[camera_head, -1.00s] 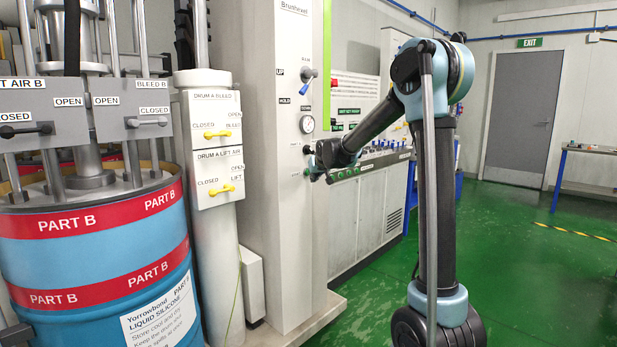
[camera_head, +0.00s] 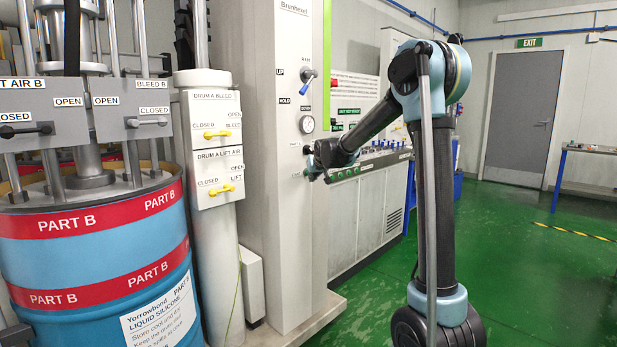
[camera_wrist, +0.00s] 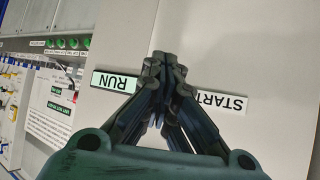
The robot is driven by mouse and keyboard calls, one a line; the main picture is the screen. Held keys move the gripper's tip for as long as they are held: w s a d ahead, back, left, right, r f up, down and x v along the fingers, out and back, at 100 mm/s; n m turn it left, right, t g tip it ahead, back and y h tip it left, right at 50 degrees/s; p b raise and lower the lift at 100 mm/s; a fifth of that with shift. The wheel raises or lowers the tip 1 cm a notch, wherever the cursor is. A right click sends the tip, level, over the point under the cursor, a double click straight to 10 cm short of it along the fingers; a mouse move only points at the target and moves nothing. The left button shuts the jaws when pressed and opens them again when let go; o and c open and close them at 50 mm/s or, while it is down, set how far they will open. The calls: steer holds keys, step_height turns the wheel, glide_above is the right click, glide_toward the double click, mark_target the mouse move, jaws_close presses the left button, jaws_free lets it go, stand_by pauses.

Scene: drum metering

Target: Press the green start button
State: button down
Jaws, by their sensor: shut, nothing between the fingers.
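The start button itself cannot be made out in either view. In the wrist view, a START label (camera_wrist: 222,102) and a green RUN label (camera_wrist: 115,82) sit on the pale panel, both upside down. My gripper (camera_wrist: 165,60) has its fingers together and empty, between these two labels and in front of the panel. The fingers hide the panel area there. In the head view, my gripper (camera_head: 312,172) is at the front of the pale column (camera_head: 297,230), below the round gauge. Whether the fingertips touch the column is unclear.
The column carries a blue-handled lever (camera_head: 307,85) and a gauge (camera_head: 307,124) above my gripper. A control console (camera_head: 370,215) stands behind my forearm. Drum A valve boxes (camera_head: 216,178) and a Part B drum (camera_head: 95,245) stand left. Green floor (camera_head: 520,270) is open at right.

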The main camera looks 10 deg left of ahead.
steer(key=shift+d, duration=0.1)
stand_by(0.3)
steer(key=shift+s+d, duration=0.5)
steer(key=shift+d, duration=0.05)
steer(key=shift+d, duration=0.1)
steer(key=shift+s+d, duration=0.8)
steer(key=shift+d, duration=0.15)
steer(key=shift+s+d, duration=0.75)
steer(key=shift+d, duration=0.2)
